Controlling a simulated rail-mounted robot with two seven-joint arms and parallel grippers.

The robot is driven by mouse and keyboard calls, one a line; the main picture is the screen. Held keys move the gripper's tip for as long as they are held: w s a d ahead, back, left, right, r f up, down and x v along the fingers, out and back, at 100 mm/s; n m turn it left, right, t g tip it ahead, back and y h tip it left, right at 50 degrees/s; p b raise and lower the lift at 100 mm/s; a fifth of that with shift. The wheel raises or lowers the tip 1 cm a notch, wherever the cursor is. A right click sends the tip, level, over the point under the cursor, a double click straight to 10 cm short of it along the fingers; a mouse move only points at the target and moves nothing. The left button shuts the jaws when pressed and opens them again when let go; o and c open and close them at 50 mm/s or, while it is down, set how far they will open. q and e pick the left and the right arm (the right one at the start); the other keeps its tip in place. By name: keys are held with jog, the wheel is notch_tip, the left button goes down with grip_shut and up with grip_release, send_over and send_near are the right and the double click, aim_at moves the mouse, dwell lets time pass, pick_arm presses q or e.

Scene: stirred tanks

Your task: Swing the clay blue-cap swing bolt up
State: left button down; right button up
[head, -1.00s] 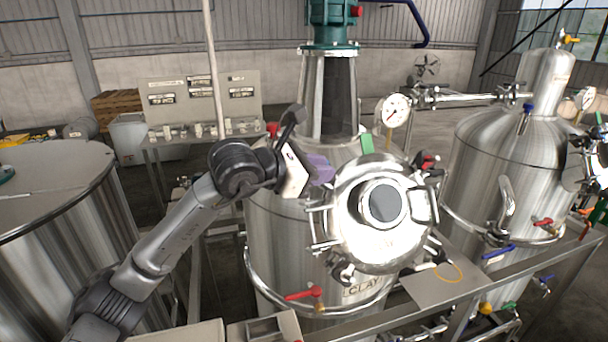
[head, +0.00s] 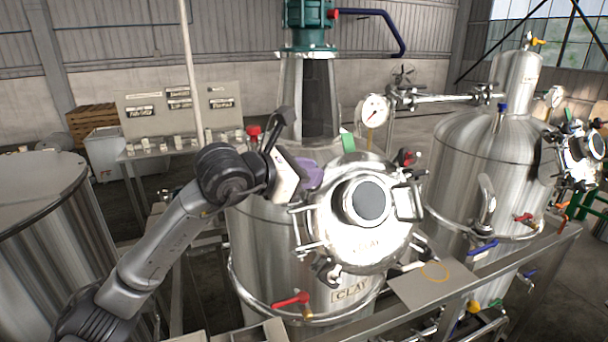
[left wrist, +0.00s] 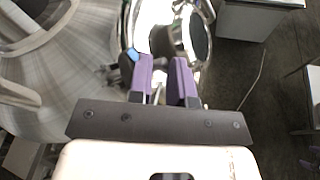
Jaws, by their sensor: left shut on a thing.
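The clay tank carries a CLAY plate (head: 350,291) and a round steel manway door (head: 365,240) facing me. My left gripper (head: 312,173), with purple fingers, is at the door's upper left rim. The left wrist view shows the fingers (left wrist: 166,80) close together, with a narrow gap between them. A small blue cap (left wrist: 133,54) shows against the left finger. The gripper is shut on what appears to be the blue-cap swing bolt; its shank is mostly hidden by the fingers.
A red-capped part (head: 405,157) is at the door's upper right. A pressure gauge (head: 374,110) stands above the door. A red-handled valve (head: 292,300) sits below it. A second steel tank (head: 470,150) stands to the right, an open-floor gap behind.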

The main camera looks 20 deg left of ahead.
pick_arm(q)
jog(key=c, duration=1.2)
grip_release()
jog(key=shift+w+d+f, duration=0.15)
jog(key=shift+d+f, duration=0.35)
jog(key=shift+f, duration=0.3)
jog(key=b+v, duration=0.1)
jog(key=v, duration=0.4)
jog(key=r+b+v, duration=0.1)
jog(key=v, duration=0.4)
jog(key=b+v, duration=0.1)
jog(key=v, duration=0.4)
jog(key=shift+w+a+r+b, duration=0.1)
jog(key=shift+w+r+b, duration=0.05)
jog(key=shift+w+b, duration=0.15)
